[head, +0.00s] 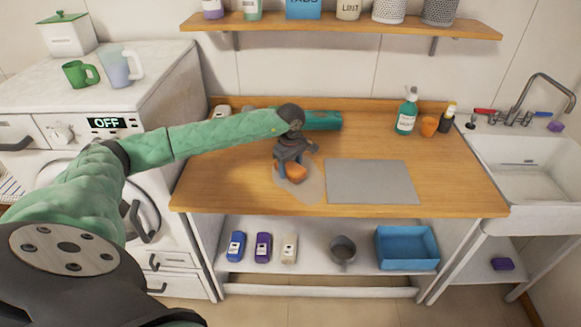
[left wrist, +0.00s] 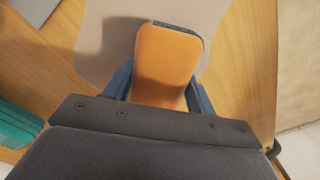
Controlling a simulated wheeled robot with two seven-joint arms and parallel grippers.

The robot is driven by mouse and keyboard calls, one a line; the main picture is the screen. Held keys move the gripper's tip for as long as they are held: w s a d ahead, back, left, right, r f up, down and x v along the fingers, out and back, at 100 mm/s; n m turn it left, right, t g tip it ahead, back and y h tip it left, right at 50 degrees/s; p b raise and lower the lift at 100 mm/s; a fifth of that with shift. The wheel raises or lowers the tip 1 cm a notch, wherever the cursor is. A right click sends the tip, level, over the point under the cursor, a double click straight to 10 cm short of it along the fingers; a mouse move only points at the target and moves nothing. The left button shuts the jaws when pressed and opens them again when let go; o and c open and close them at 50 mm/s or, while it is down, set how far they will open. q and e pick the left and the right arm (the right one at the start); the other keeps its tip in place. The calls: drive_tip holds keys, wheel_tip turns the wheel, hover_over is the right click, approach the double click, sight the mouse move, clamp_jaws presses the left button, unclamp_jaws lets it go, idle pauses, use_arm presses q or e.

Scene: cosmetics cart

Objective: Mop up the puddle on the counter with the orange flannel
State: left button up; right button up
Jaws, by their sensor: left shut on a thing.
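The orange flannel (head: 293,172) is between the fingers of my left gripper (head: 292,165), which is shut on it. In the left wrist view the flannel (left wrist: 168,55) shows as an orange block with a dark far edge, between the blue fingers. The puddle (head: 306,190) is a pale greyish patch on the wooden counter (head: 240,180), under and around the flannel. It also shows in the left wrist view (left wrist: 105,40). I cannot tell whether the flannel touches the counter. My right gripper is not in view.
A grey mat (head: 372,182) lies just right of the puddle. The counter's front left is clear.

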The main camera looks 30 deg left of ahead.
sight(301, 165)
use_arm(q)
drive_tip(key=shift+f, duration=0.1)
drive_tip(key=shift+f+b, duration=0.5)
drive_tip(key=shift+b, duration=0.1)
idle(0.5)
drive_tip(key=shift+d, duration=0.15)
drive_tip(key=shift+w+d+r+b, duration=0.1)
drive_tip(key=shift+w+d+b, duration=0.35)
drive_tip(key=shift+d, duration=0.15)
drive_tip(key=shift+w+d+b, duration=0.35)
drive_tip(key=shift+d+b, duration=0.1)
drive_tip(key=shift+d, duration=0.15)
drive_tip(key=shift+d, duration=0.1)
